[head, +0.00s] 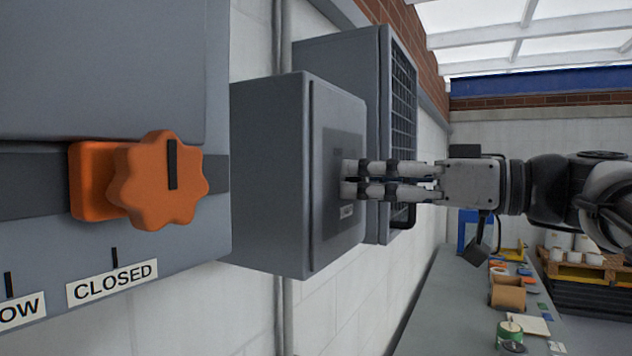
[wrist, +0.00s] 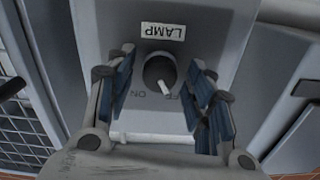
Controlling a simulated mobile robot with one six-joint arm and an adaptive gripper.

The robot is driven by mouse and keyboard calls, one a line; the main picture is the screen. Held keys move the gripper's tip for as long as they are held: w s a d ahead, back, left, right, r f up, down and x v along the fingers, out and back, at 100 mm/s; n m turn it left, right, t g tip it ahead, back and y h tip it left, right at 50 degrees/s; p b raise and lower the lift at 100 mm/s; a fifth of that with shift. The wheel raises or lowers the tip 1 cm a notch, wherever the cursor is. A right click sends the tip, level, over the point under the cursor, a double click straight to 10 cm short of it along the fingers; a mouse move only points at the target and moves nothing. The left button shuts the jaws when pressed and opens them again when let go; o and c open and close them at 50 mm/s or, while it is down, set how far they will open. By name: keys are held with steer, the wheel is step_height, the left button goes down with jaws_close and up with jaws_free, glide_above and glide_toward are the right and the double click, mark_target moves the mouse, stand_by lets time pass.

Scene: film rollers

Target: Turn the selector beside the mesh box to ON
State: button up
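The selector is a small black knob (wrist: 160,72) with a white pointer, on a grey box (head: 268,170) marked LAMP. In the wrist view the labels are upside down, ON lower left of the knob and OFF lower right. The pointer aims down and slightly right, nearer OFF than ON. The mesh box (head: 370,75) stands just beyond the selector's box in the head view; its mesh (wrist: 28,135) shows at left in the wrist view. My gripper (head: 346,178) is open, its fingers either side of the knob (wrist: 163,60) with gaps visible. The fingers hide the knob in the head view.
An orange lobed knob (head: 160,180) sits on a nearer grey panel at left, above a CLOSED label (head: 112,282). A black handle (head: 403,218) juts from the mesh box. A bench (head: 430,305) with small items runs below along the wall.

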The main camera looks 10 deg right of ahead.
steer(key=c, duration=0.9)
steer(key=m+p, duration=0.1)
steer(key=m, duration=0.5)
steer(key=m+p, duration=0.2)
steer(key=m, duration=0.3)
steer(key=shift+m+p, duration=0.3)
steer(key=shift+p, duration=0.1)
steer(key=shift+m, duration=0.3)
steer(key=o, duration=1)
steer(key=shift+o, duration=0.2)
